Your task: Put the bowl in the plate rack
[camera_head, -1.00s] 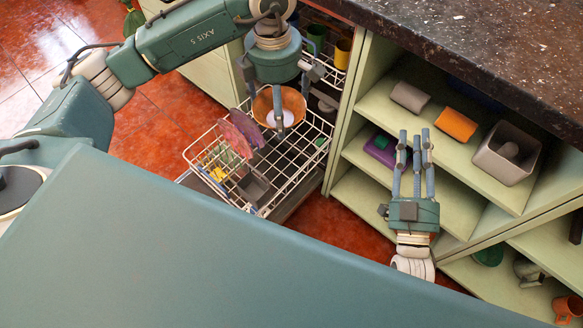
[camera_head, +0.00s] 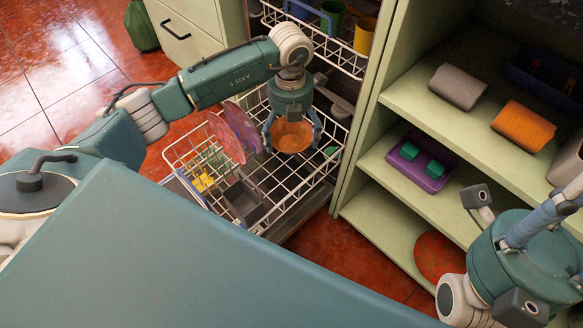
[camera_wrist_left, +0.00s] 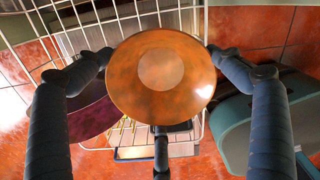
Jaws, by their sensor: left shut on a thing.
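The orange-brown bowl (camera_head: 292,138) is in my left gripper (camera_head: 293,128), over the right part of the white wire plate rack (camera_head: 300,197). In the left wrist view the bowl (camera_wrist_left: 125,85) has a paler round centre, and the fingers of my left gripper (camera_wrist_left: 160,62) are around its rim. I cannot tell whether the bowl touches the wires. My right gripper (camera_head: 548,215) is at the right edge, partly cut off, by the shelves.
Pink plates (camera_head: 236,133) stand in the rack just left of the bowl. A grey cutlery basket (camera_head: 243,202) is at the rack's front. An upper rack (camera_head: 312,35) holds cups. Shelves to the right hold a purple tray (camera_head: 418,167) and an orange box (camera_head: 523,126).

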